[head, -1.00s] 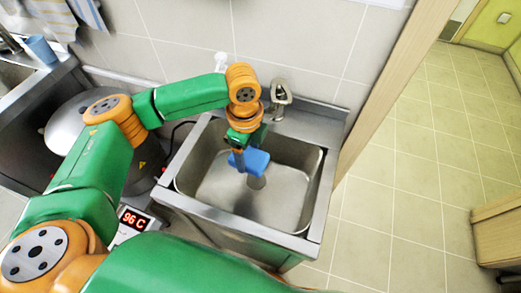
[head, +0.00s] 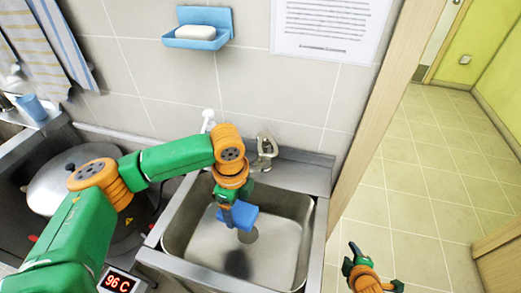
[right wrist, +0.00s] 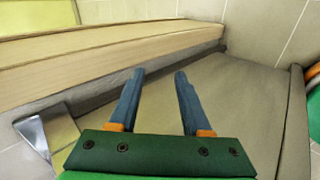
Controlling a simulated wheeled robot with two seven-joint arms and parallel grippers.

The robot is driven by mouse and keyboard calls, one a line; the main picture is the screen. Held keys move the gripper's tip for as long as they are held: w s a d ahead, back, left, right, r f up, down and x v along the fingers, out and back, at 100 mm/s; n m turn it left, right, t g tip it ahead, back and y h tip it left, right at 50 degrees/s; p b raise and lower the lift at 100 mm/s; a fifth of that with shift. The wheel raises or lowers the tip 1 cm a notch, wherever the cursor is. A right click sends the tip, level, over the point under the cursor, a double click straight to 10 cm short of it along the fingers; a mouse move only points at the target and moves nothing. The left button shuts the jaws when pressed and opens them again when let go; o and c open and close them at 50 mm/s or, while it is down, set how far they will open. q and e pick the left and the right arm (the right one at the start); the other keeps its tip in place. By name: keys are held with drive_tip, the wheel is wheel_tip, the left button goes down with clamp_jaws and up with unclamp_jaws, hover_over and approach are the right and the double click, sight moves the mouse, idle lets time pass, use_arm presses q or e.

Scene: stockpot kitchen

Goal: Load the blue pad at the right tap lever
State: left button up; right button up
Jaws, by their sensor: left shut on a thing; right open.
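The blue pad (head: 243,215) hangs over the sink basin (head: 215,256), held by my left gripper (head: 228,205), which is shut on it. The arm covers part of the pad's upper left. A chrome tap (head: 265,150) stands at the back of the sink, behind and right of the pad, apart from it; I cannot make out its lever clearly. My right gripper (head: 372,262) is low at the right of the head view, right of the sink. In the right wrist view, its blue fingers (right wrist: 157,88) are apart with nothing between them.
A white fitting (head: 208,118) stands left of the tap. A blue soap dish (head: 197,34) with soap and a paper notice (head: 330,28) are on the wall. A lidded pot (head: 70,180) is left. A wooden door frame (head: 385,110) rises right of the sink; tiled floor lies beyond.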

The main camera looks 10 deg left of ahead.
drive_tip(key=w+a+r+n+t+y, duration=0.1)
drive_tip(key=w+a+r+n+t, duration=0.15)
drive_tip(key=r, duration=0.35)
drive_tip(key=w+a+r+n+t, duration=0.1)
drive_tip(key=w+r+n, duration=0.25)
drive_tip(key=r, duration=0.25)
drive_tip(key=n+y, duration=0.3)
drive_tip(key=y, duration=0.7)
approach(261, 148)
drive_tip(key=shift+y, duration=0.3)
drive_tip(key=x, duration=1)
drive_tip(key=shift+w+d+f, duration=0.1)
drive_tip(key=shift+f, duration=0.2)
